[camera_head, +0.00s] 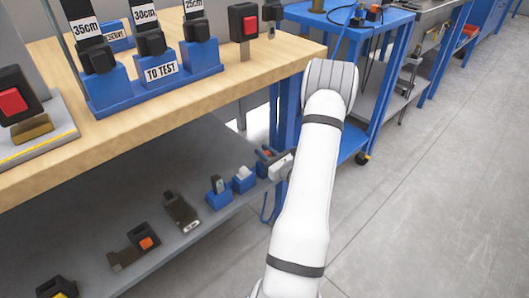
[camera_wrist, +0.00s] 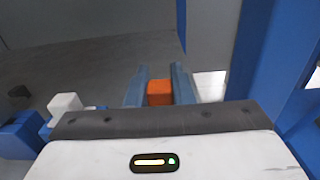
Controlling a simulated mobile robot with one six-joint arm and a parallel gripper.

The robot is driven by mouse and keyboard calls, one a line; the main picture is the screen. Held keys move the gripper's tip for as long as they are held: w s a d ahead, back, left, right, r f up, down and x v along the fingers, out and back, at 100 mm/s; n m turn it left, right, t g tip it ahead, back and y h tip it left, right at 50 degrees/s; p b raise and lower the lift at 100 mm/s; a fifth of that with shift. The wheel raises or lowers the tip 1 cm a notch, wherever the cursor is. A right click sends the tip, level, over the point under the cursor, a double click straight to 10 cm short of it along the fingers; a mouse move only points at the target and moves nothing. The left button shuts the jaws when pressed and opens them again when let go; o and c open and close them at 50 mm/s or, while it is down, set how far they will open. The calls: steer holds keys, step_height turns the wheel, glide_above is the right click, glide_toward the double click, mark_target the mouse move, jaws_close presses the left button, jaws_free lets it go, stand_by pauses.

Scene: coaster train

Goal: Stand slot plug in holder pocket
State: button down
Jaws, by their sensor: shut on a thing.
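My gripper (camera_wrist: 159,82) is shut on a small orange block, likely the slot plug (camera_wrist: 160,93), which sits between the two fingertips in the wrist view. In the head view my gripper (camera_head: 268,157) is at the right end of the lower shelf, with a bit of orange at its tips. Beside it on the shelf stands a blue holder (camera_head: 243,185) with a white piece in its top. Another blue holder (camera_head: 219,200) with a grey piece stands further left. Blue beside the fingertips may be a further holder; its pocket is hidden.
The lower shelf (camera_head: 185,250) also carries a dark device (camera_head: 181,211) and a black part with an orange button (camera_head: 143,239). The wooden bench top (camera_head: 120,125) lies above, with a blue TO TEST rack (camera_head: 160,84). A blue leg (camera_wrist: 265,50) rises close to the right.

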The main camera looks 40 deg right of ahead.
steer(key=c, duration=1.2)
jaws_free()
steer(key=s+p, duration=0.1)
steer(key=s, duration=0.3)
steer(key=s+p, duration=0.1)
steer(key=s, duration=0.2)
steer(key=shift+s+d, duration=0.2)
steer(key=shift+s, duration=0.2)
